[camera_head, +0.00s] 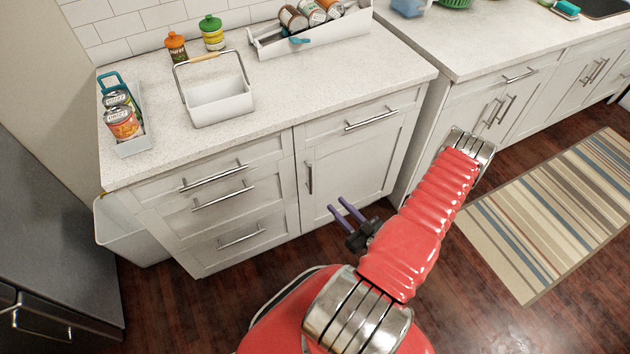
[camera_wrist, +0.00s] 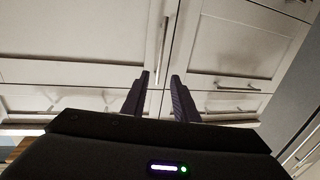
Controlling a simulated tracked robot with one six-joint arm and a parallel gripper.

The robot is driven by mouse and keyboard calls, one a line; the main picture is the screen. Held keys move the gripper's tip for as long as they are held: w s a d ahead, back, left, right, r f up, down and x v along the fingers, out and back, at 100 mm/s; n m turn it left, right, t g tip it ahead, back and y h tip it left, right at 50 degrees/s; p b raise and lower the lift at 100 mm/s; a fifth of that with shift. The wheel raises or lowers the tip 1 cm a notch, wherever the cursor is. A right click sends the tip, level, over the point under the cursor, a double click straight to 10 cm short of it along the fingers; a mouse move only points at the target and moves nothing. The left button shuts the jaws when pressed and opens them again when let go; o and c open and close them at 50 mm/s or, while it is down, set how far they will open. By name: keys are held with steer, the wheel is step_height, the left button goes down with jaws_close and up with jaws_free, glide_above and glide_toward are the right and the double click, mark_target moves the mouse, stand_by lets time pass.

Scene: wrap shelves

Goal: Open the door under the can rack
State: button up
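The can rack (camera_head: 318,32), a white holder with several cans lying in it, stands at the back of the counter. Below it is a white panelled cabinet door (camera_head: 345,172), closed, with a vertical metal handle (camera_head: 308,178) near its left edge. My gripper (camera_head: 337,204) is open and empty, in front of the door's lower part. In the wrist view the handle (camera_wrist: 162,48) lies beyond the fingertips (camera_wrist: 160,75), roughly in line with the gap between them. The fingers look apart from the handle.
A drawer (camera_head: 370,125) sits above the door, and several drawers (camera_head: 220,195) are to its left. A smaller rack with cans (camera_head: 125,125), a white caddy (camera_head: 218,100) and two bottles stand on the counter. A striped rug (camera_head: 560,215) lies on the wooden floor at right.

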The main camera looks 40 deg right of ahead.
steer(key=shift+w, duration=0.1)
steer(key=w+d, duration=0.1)
steer(key=w, duration=1.2)
steer(key=shift+w, duration=0.25)
steer(key=shift+d, duration=0.1)
steer(key=shift+c, duration=0.3)
jaws_close()
steer(key=shift+s+d, duration=0.1)
steer(key=shift+d, duration=0.05)
stand_by(0.3)
